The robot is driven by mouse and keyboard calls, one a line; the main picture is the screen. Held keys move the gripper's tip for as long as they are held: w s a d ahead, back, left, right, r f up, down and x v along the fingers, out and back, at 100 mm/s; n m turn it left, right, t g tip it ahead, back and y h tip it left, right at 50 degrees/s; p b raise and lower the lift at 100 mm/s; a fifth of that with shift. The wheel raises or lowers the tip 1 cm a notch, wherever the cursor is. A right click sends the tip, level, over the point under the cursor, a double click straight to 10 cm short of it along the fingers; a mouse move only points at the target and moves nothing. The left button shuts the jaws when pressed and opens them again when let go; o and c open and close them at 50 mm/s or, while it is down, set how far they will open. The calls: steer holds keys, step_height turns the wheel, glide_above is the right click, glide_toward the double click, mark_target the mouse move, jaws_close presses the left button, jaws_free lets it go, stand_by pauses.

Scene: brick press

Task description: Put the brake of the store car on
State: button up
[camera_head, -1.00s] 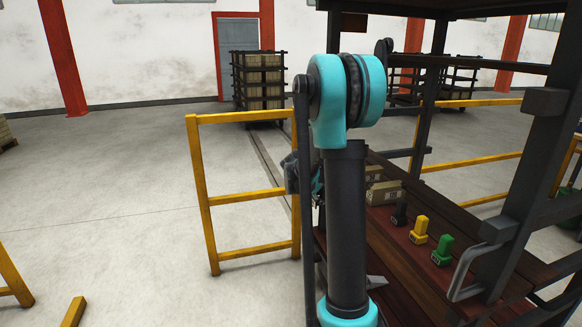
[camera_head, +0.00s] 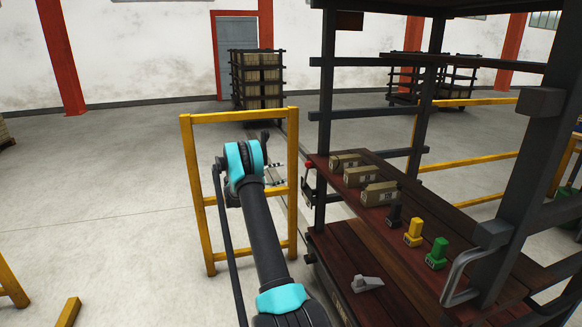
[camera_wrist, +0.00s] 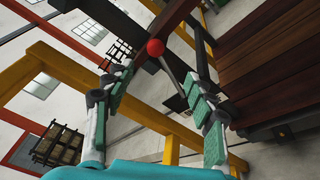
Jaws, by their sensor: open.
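The store car is the dark rack with red-brown wooden decks (camera_head: 350,245) on the right in the head view. Its brake lever has a red knob (camera_head: 308,165) beside the left post, at the end of the upper deck. In the wrist view the red knob (camera_wrist: 155,47) and its thin rod (camera_wrist: 172,72) show beyond and between my fingertips. My gripper (camera_head: 279,174) is just left of the knob in the head view. In the wrist view my gripper (camera_wrist: 159,78) is open and empty, with its fingers apart on either side of the rod. No contact shows.
Several tan bricks (camera_head: 379,194) and black, yellow (camera_head: 414,232) and green (camera_head: 437,253) blocks stand on the upper deck. A grey wedge (camera_head: 367,283) lies on the lower deck. A yellow rail (camera_head: 187,160) stands close by my arm. Open floor lies left.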

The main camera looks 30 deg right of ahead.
mark_target(306, 166)
steer(key=d, duration=0.5)
steer(key=w+d, duration=0.1)
steer(key=d, duration=0.5)
steer(key=w+d, duration=0.1)
steer(key=d, duration=0.4)
steer(key=shift+w+d+f, duration=0.2)
steer(key=shift+d+f, duration=0.05)
steer(key=shift+d, duration=0.05)
jaws_close()
